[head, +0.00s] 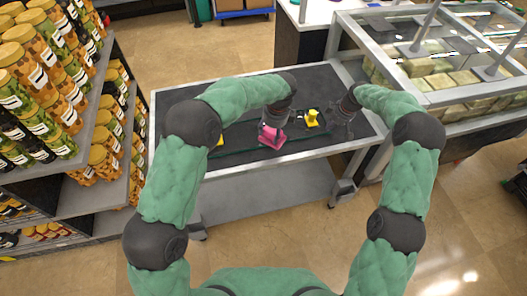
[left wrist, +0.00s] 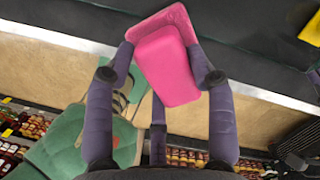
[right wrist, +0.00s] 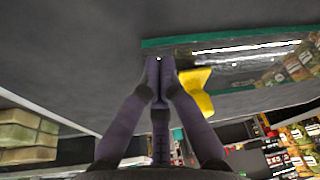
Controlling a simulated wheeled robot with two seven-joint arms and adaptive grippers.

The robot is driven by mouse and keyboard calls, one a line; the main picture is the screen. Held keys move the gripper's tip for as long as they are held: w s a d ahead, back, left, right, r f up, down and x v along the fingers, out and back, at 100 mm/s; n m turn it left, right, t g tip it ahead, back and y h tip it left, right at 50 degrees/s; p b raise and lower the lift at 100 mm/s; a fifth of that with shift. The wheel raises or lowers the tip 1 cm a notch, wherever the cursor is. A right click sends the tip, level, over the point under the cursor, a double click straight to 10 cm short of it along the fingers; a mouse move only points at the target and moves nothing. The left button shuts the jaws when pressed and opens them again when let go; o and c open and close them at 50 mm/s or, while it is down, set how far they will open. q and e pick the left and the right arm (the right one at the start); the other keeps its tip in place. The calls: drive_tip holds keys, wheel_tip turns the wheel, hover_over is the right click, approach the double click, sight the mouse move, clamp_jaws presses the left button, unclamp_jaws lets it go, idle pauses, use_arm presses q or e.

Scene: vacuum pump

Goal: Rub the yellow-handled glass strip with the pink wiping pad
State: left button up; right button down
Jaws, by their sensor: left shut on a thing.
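The pink wiping pad (head: 272,137) is held in my left gripper (head: 274,126), above the near part of the dark tabletop. In the left wrist view the fingers (left wrist: 166,66) are shut on both sides of the pad (left wrist: 168,62), which is tilted. The glass strip (head: 238,150) is clear with green edges and lies along the table, partly hidden by my left arm. One yellow handle (head: 312,118) stands near its right end; another yellow piece (head: 220,141) shows at left. My right gripper (right wrist: 158,66) is shut by the strip's end (right wrist: 235,62), beside a yellow handle (right wrist: 197,92); contact is unclear.
The grey-topped table (head: 190,92) has free room at its far left. A shelf of jars (head: 45,75) stands close at left. A glass-topped display case (head: 430,75) stands at right, near my right arm. Bare floor (head: 270,50) lies behind the table.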

use_arm(q)
drive_tip(key=w+d+r+m+h, duration=0.1)
drive_tip(key=w+d+r+m, duration=0.1)
drive_tip(key=w+m, duration=0.4)
drive_tip(key=w+d+r+m, duration=0.1)
drive_tip(key=w+d+m, duration=0.1)
drive_tip(key=w+m, duration=0.3)
drive_tip(key=shift+m+t, duration=0.3)
drive_tip(key=shift+t, duration=0.1)
drive_tip(key=shift+w+f, duration=0.15)
drive_tip(key=shift+f, duration=1.3)
drive_tip(key=shift+w+f, duration=0.1)
drive_tip(key=shift+f, duration=1.3)
drive_tip(key=shift+f, duration=1)
drive_tip(key=shift+s+a+r, duration=0.1)
drive_tip(key=shift+s+a, duration=0.2)
drive_tip(key=shift+a, duration=0.65)
drive_tip(key=shift+s+a, duration=0.25)
drive_tip(key=shift+a, duration=0.7)
drive_tip(key=shift+d, duration=0.1)
drive_tip(key=shift+w+d+f, duration=0.1)
drive_tip(key=shift+d+f, duration=0.05)
drive_tip(key=shift+d, duration=0.5)
drive_tip(key=shift+w+d+f, duration=0.15)
drive_tip(key=shift+d, duration=0.45)
drive_tip(key=shift+w+d+f, duration=0.1)
drive_tip(key=shift+d+f, duration=0.05)
drive_tip(key=shift+d, duration=0.5)
